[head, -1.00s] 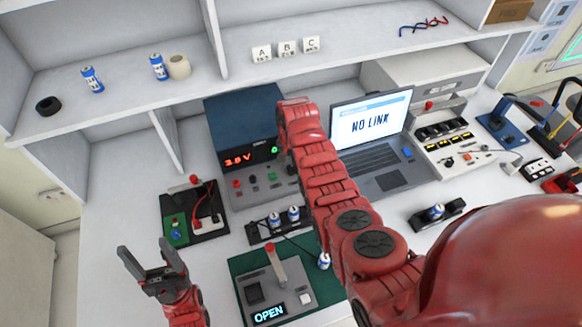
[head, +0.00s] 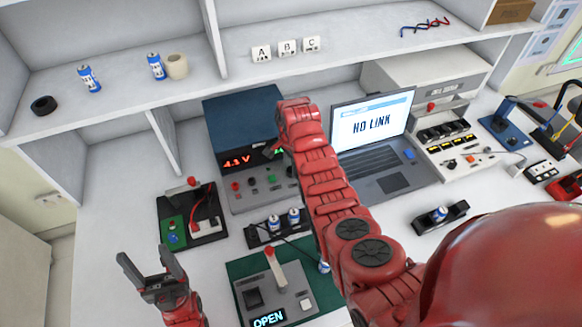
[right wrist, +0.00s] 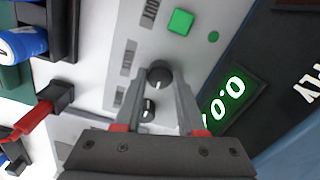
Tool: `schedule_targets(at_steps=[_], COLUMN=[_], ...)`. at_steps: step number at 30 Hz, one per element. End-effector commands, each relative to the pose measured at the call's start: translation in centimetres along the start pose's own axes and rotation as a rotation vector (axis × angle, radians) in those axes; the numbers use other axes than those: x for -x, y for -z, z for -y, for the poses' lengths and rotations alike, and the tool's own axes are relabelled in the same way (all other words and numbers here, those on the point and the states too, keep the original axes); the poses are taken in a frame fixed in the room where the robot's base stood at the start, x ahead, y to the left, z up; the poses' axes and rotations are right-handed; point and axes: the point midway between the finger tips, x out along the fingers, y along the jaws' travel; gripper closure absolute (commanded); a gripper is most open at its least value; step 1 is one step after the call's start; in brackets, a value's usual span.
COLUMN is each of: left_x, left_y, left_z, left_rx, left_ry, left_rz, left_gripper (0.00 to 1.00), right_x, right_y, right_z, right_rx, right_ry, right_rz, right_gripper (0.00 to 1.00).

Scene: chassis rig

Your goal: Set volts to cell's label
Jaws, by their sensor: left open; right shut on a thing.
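The dark blue power supply (head: 240,118) stands at the back of the bench. Its red display (head: 237,161) reads about 4.1 V; the last digit is unclear. In the right wrist view its green display (right wrist: 224,105) reads 0.0. My right gripper (right wrist: 160,82) is shut on a black knob (right wrist: 158,71); a second black knob (right wrist: 148,108) lies between its fingers, nearer the palm. Blue-and-white cells (head: 275,223) stand in a black holder in front of the supply; their labels are too small to read. My left gripper (head: 146,256) is open and empty at lower left.
A green-based box (head: 268,295) showing OPEN has an upright lever. A laptop (head: 372,130) reading NO LINK stands right of my right arm. Another cell lies in a black cradle (head: 457,211). A black and green switch board (head: 183,217) sits left. Bare bench lies at the left.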

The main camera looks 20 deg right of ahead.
Motion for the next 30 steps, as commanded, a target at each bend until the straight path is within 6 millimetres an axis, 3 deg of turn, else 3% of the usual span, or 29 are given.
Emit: schedule_targets(at_steps=[11, 12, 16, 26, 30], left_x=[0.0, 0.0, 0.0, 0.1, 0.5], left_y=[0.0, 0.0, 0.0, 0.0, -0.1], left_z=[0.0, 0.0, 0.0, 0.0, 0.0], left_rx=[0.000, 0.000, 0.000, 0.000, 0.000], left_ry=[0.000, 0.000, 0.000, 0.000, 0.000], left_rz=[0.000, 0.000, 0.000, 0.000, 0.000], left_gripper=[0.31, 0.31, 0.31, 0.31, 0.31], right_x=[0.0, 0.0, 0.0, 0.1, 1.4], right_y=[0.0, 0.0, 0.0, 0.0, 0.1], right_z=[0.0, 0.0, 0.0, 0.1, 0.3], right_rx=[-0.003, -0.003, -0.002, -0.002, -0.002], right_ry=[0.001, 0.001, 0.001, 0.001, 0.009], right_rz=[-0.001, -0.001, 0.000, 0.000, -0.003], right_gripper=[1.00, 0.54, 0.31, 0.31, 0.31])
